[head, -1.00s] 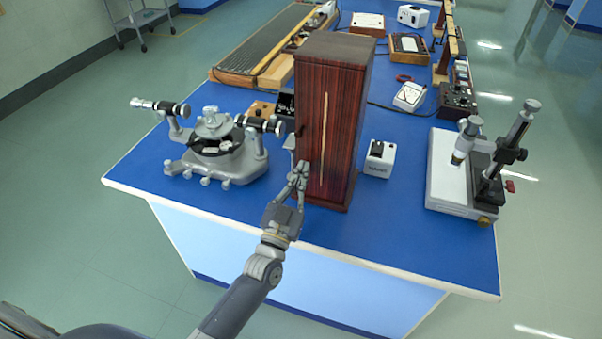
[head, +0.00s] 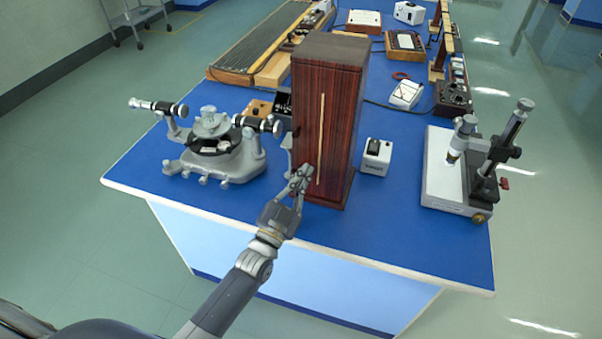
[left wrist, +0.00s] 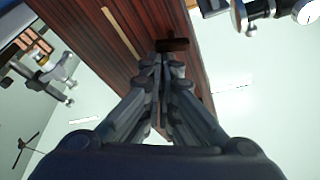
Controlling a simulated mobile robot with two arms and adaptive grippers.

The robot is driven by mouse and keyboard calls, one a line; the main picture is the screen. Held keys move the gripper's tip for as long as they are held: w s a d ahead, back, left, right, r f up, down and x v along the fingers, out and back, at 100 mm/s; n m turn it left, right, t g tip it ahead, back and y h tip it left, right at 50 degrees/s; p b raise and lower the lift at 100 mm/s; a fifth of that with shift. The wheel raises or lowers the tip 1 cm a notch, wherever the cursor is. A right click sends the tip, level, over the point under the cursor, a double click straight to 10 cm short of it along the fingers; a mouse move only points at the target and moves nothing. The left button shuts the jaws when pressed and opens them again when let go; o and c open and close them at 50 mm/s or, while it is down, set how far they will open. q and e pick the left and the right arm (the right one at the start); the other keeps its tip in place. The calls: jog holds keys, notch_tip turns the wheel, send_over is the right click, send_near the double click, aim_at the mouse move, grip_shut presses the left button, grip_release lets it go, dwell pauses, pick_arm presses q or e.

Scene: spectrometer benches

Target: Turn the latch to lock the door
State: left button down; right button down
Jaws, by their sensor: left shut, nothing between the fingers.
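The tall dark red-brown wooden cabinet (head: 344,120) stands upright near the front edge of the blue bench, with a pale vertical strip on its front. My left gripper (head: 303,173) is at the lower part of that front, its fingers shut with nothing between them. In the left wrist view, the fingertips (left wrist: 165,58) are together right at a small dark brown latch bar (left wrist: 174,45) on the wood. I cannot tell whether they touch it. In the head view the gripper hides the latch. My right gripper is not in view.
A grey spectrometer (head: 215,155) stands close to the cabinet's left. A small white box (head: 377,157) is close to its right, and a microscope-like stand (head: 470,170) is farther right. The blue bench (head: 400,235) is clear in front on the right.

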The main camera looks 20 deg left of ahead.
pick_arm(q)
jog(key=shift+d+f+m+g+h+p, duration=0.15)
jog(key=shift+m+g+h+p, duration=0.25)
jog(key=shift+m, duration=1)
jog(key=shift+d+f+m+g+h+p, duration=0.1)
jog(key=shift+f+m+g+h+p, duration=0.25)
jog(key=shift+m, duration=1.05)
jog(key=shift+d+f+m+g+h+p, duration=0.15)
jog(key=shift+m+g+h+p, duration=0.25)
jog(key=shift+m, duration=1)
jog(key=shift+f+m+g+h+p, duration=0.15)
jog(key=shift+f+m+g, duration=0.1)
jog(key=shift+m, duration=0.45)
jog(key=shift+f+m+g+h+p, duration=0.1)
jog(key=shift+m+g+p, duration=0.1)
jog(key=shift+m, duration=0.5)
jog(key=shift+f+m, duration=0.15)
jog(key=shift+m, duration=0.35)
jog(key=shift+a+f+m+g, duration=0.1)
jog(key=shift+m+g, duration=0.2)
jog(key=shift+m, duration=0.2)
